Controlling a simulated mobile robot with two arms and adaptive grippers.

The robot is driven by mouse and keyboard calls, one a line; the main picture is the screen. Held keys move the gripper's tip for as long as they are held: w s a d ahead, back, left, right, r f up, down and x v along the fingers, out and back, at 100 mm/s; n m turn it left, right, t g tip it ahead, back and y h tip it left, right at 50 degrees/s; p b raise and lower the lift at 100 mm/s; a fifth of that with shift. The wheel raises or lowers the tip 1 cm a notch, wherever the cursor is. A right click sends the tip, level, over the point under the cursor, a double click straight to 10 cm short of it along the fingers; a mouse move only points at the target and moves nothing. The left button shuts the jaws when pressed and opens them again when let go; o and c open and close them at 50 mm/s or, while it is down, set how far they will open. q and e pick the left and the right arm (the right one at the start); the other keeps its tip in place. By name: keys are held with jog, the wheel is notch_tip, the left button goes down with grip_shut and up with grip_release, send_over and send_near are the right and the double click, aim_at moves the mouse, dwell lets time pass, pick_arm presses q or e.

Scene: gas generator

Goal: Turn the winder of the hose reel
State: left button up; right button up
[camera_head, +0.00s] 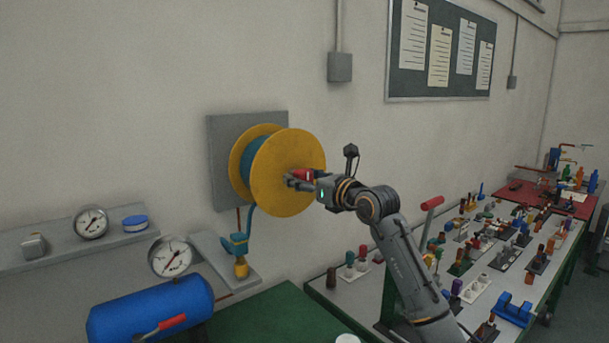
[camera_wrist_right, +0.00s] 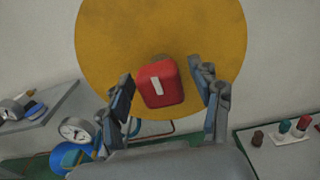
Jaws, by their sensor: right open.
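The hose reel (camera_head: 290,160) is a yellow drum with blue hose, mounted on a grey wall plate (camera_head: 221,165). Its front disc (camera_wrist_right: 120,45) fills the upper middle of the right wrist view. The red winder handle (camera_head: 303,174) sticks out from the disc. In the right wrist view the winder (camera_wrist_right: 166,88) is a red block with a white mark. My right gripper (camera_head: 298,182) is at the winder, and its open fingers (camera_wrist_right: 165,92) stand on either side of it with gaps showing. My left gripper is not in view.
A blue tank (camera_head: 150,308) with a gauge (camera_head: 171,257) stands at the lower left. A grey shelf (camera_head: 60,256) runs along the wall. A bench (camera_head: 345,301) crowded with several tools and fittings is at the right. A green table top (camera_head: 270,315) lies below the reel.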

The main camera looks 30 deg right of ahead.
jog(key=c, duration=1.2)
jog(key=shift+o, duration=0.2)
